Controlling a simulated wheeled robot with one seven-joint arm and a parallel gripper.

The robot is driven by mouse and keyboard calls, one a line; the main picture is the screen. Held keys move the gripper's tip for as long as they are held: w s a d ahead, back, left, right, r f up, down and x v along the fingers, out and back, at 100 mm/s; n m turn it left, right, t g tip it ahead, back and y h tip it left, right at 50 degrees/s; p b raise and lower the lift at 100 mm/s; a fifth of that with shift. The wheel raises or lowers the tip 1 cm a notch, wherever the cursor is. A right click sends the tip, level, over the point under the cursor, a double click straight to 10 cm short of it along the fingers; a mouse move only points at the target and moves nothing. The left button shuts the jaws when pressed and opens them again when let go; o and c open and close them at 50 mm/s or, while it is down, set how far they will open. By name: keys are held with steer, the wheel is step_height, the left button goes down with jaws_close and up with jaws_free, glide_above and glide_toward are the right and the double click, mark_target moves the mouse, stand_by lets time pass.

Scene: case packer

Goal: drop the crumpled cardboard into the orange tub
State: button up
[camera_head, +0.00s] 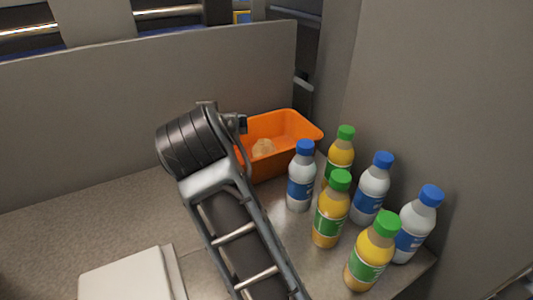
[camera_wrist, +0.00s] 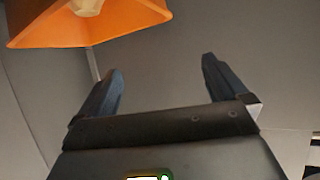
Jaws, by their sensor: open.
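The orange tub (camera_head: 290,128) stands on the counter near the back wall, partly hidden behind my arm in the head view. The crumpled cardboard (camera_head: 264,148) is a small tan lump lying inside the tub. In the wrist view, part of the tub (camera_wrist: 120,22) shows at the upper left, with the tan cardboard (camera_wrist: 88,5) cut off by the top edge. My gripper (camera_wrist: 159,68) is open with nothing between its two dark fingers, apart from the tub. Its fingers are hidden behind my arm in the head view.
Several bottles with blue caps (camera_head: 301,180) and green caps (camera_head: 331,215) stand right of my arm, close to the tub. A flat white object (camera_head: 125,278) lies at the front left. Grey panels rise behind and at the right.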

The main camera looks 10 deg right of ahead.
steer(key=s+a+n+y+b, duration=0.2)
steer(key=s+a+y, duration=0.1)
steer(key=s+a, duration=0.7)
steer(key=shift+s+a+f+n+b, duration=0.2)
steer(key=shift+a+f+n+b, duration=0.1)
steer(key=shift+a+n, duration=0.15)
